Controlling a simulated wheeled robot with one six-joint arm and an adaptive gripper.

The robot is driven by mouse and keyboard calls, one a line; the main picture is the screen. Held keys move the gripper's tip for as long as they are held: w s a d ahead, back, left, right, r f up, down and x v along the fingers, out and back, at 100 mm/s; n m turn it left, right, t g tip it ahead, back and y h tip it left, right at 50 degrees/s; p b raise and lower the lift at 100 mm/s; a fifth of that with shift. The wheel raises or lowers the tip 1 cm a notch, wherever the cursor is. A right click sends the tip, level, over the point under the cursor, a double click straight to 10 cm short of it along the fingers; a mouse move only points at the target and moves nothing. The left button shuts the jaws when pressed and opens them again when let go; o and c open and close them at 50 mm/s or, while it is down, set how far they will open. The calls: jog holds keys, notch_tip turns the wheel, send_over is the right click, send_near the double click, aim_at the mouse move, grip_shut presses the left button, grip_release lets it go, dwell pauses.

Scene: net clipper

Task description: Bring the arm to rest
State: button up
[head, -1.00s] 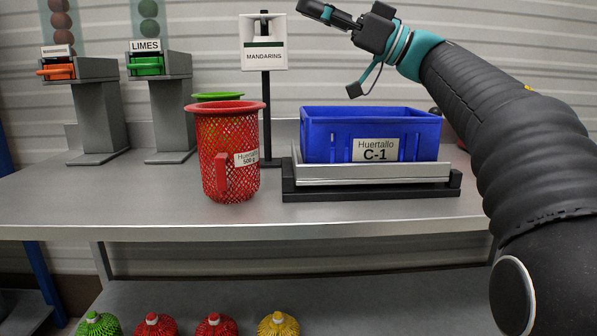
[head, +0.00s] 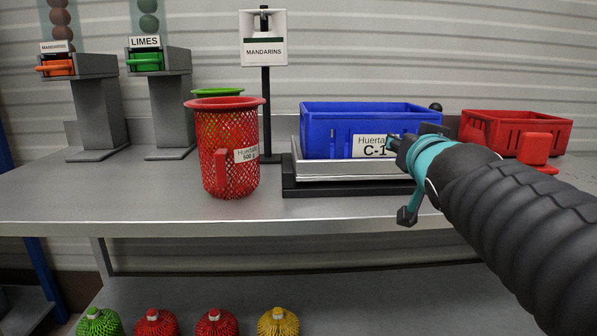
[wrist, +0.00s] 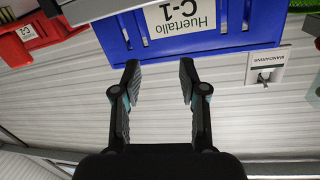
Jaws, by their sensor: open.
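My gripper (wrist: 160,88) is open and empty in the wrist view, its two fingers apart with the blue crate beyond them. In the head view my arm comes in from the right. Its end, with a teal band, is in front of the right side of the blue crate (head: 330,132) and hides part of the C-1 label. The fingers are hard to make out there. The crate sits on a scale-like metal platform (head: 335,172) on the bench. The wrist view also shows the crate (wrist: 232,30), upside down.
A red mesh basket (head: 228,150) stands left of the crate, with a mandarins sign (head: 264,52) behind. A red crate (head: 490,127) is at the right. Dispensers (head: 165,100) stand at the back left. Several net bags (head: 216,322) lie below. The bench front (head: 110,205) is clear.

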jog(key=s+a+f+n+g, duration=0.1)
jog(key=s+f+g, duration=0.4)
jog(key=s+f, duration=0.6)
jog(key=s+a+f+n+g+y, duration=0.1)
jog(key=s+a+f+n+g, duration=0.1)
jog(key=s+f+g, duration=0.4)
jog(key=s+f, duration=0.5)
jog(key=f, duration=0.7)
jog(key=shift+s+f, duration=0.25)
jog(key=shift+s, duration=0.15)
jog(key=shift+a, duration=0.1)
